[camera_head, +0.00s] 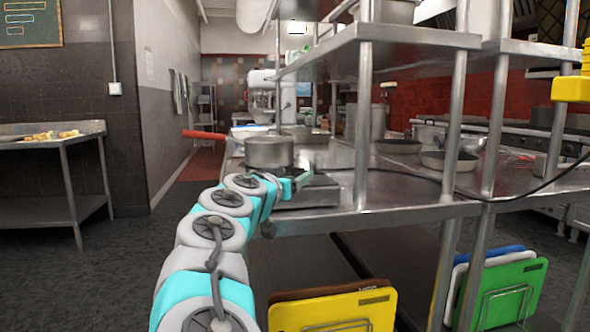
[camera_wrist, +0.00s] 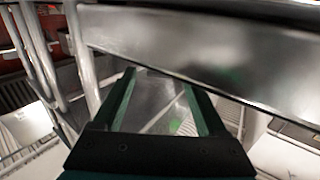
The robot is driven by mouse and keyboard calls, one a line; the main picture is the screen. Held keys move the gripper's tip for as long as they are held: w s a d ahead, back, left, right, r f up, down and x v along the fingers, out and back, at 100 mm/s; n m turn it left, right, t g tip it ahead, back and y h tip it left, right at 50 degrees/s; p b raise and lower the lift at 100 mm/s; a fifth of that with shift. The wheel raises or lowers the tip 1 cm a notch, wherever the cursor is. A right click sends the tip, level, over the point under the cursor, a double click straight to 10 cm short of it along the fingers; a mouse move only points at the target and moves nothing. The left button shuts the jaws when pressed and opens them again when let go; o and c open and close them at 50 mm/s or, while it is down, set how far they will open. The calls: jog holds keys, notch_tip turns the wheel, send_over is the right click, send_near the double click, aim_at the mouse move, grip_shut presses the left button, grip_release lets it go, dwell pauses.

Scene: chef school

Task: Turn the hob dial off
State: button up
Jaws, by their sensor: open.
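A small silver hob (camera_head: 320,193) sits on the near end of the steel counter in the head view. A steel pot (camera_head: 268,153) with a red handle stands on or just behind it. My gripper (camera_head: 304,178) reaches the hob's left front area, and my arm hides part of the hob. In the wrist view my gripper (camera_wrist: 160,80) has its two dark green fingers apart, with nothing visible between them. A broad steel face crosses just beyond the fingertips; I cannot tell whether it is touched. The hob dial cannot be made out in either view.
The steel counter (camera_head: 400,200) has upright posts and a shelf (camera_head: 410,40) above its right side. Pans (camera_head: 448,161) stand farther back. A yellow cutting board (camera_head: 335,312) stands on the lower level. The floor at left is clear, before a side table (camera_head: 62,141).

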jog(key=shift+x, duration=1.15)
grip_shut()
